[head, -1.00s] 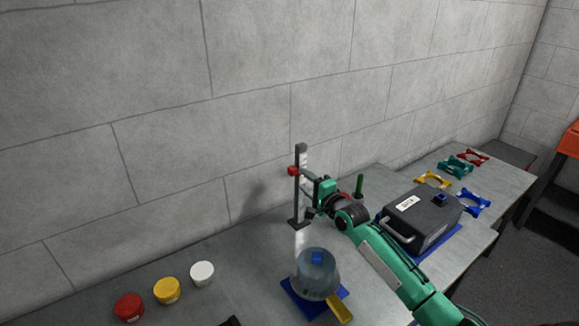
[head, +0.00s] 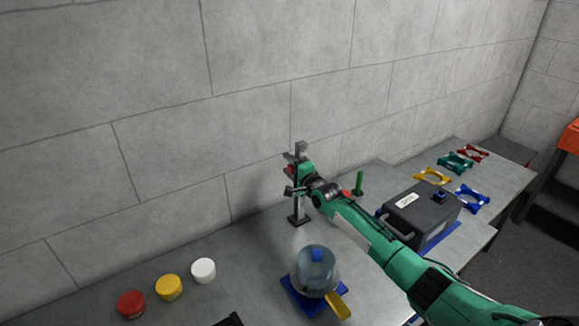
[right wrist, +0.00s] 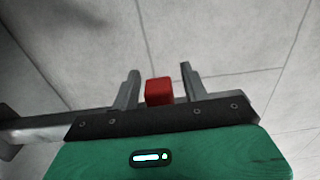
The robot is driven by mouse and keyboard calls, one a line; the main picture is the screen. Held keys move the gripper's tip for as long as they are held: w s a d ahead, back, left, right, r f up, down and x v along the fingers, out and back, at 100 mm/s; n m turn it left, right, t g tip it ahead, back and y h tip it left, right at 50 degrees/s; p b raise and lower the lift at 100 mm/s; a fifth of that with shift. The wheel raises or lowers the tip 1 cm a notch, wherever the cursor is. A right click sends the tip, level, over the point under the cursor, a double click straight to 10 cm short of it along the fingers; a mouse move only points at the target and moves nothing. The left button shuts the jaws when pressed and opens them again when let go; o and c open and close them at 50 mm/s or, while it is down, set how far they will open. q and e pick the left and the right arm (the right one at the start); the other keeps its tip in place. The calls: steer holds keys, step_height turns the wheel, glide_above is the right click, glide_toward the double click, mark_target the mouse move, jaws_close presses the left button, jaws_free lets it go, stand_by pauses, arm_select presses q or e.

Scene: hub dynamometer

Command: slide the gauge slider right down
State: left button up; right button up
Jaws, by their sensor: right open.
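The gauge is a dark upright post (head: 300,148) with a pale scale on a small black base (head: 299,220), standing near the wall. Its red slider (head: 291,169) sits high on the post, partly covered by my right gripper. My right gripper (head: 290,174) is at slider height, its fingers on either side of the slider. In the right wrist view the red slider block (right wrist: 159,91) stands between the two spread grey fingers, with gaps on both sides. The left gripper cannot be made out.
A glass dome (head: 318,272) on a blue mat with a yellow tab stands in front of the gauge. A dark case (head: 424,216) and a green peg (head: 359,183) are to the right. Red (head: 131,304), yellow (head: 169,287) and white (head: 203,270) caps lie left.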

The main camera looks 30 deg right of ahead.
jaws_close()
step_height(320, 180, down, 4)
steer(key=b, duration=0.4)
steer(key=shift+f, duration=0.2)
steer(key=shift+c, duration=1.2)
jaws_free()
steer(key=shift+o, duration=1.2)
steer(key=shift+s, duration=0.1)
